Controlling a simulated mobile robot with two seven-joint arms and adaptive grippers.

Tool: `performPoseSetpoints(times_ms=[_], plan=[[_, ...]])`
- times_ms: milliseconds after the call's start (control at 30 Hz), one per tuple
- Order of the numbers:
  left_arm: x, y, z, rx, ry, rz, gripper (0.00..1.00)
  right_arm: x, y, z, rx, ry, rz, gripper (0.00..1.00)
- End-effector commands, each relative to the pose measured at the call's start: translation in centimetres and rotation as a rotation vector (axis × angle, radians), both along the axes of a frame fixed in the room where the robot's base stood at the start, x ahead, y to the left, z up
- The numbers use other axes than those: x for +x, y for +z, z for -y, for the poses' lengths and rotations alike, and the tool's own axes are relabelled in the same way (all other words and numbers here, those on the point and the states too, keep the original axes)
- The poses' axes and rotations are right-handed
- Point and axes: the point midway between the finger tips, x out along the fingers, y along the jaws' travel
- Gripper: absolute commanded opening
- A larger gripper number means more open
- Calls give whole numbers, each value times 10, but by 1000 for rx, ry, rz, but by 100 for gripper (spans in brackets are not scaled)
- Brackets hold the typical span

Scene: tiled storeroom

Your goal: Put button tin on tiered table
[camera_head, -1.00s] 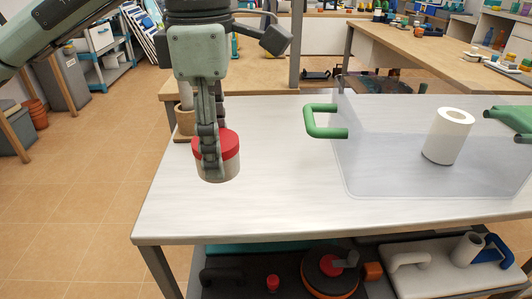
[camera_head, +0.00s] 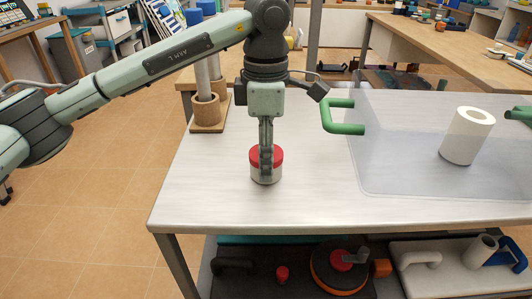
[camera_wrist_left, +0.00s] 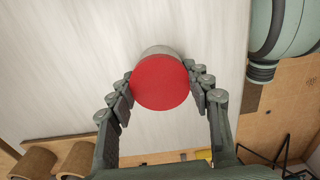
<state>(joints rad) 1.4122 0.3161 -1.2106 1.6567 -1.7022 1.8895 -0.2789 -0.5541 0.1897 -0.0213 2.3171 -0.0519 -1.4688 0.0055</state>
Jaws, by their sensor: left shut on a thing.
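The button tin (camera_head: 259,176), pale with a red lid, is gripped by my left gripper (camera_head: 266,168) over the left part of the tiered table (camera_head: 210,190). The table has a pale top and a lower shelf. The tin looks upright, at or just above the top; I cannot tell whether it touches. In the left wrist view, the red lid (camera_wrist_left: 160,82) sits between the fingers of the left gripper (camera_wrist_left: 162,85), which press on both sides. The fingers hide part of the tin in the head view. My right gripper is not in view.
A clear tray with green handles (camera_head: 345,129) covers the right of the tabletop and holds a white roll (camera_head: 462,142). A wooden holder (camera_head: 207,112) with upright rolls stands behind the left end. The lower shelf holds dark and white trays. The tabletop around the tin is clear.

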Motion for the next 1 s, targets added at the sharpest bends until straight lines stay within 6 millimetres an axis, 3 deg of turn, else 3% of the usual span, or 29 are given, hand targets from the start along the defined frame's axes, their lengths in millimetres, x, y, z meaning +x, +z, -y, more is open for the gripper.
performPoseSetpoints(times_ms=[333, 367, 500, 867, 1000], plan=[[0, -3, 0, 0, 0, 1, 19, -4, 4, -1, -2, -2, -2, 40], [0, -2, 0, 0, 0, 1, 53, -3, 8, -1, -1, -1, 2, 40], [0, -2, 0, 0, 0, 0, 70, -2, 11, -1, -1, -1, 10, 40], [0, 1, 0, 0, 1, 0, 70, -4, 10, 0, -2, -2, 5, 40], [1, 16, 0, -1, 1, 3, 70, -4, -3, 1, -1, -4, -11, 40]])
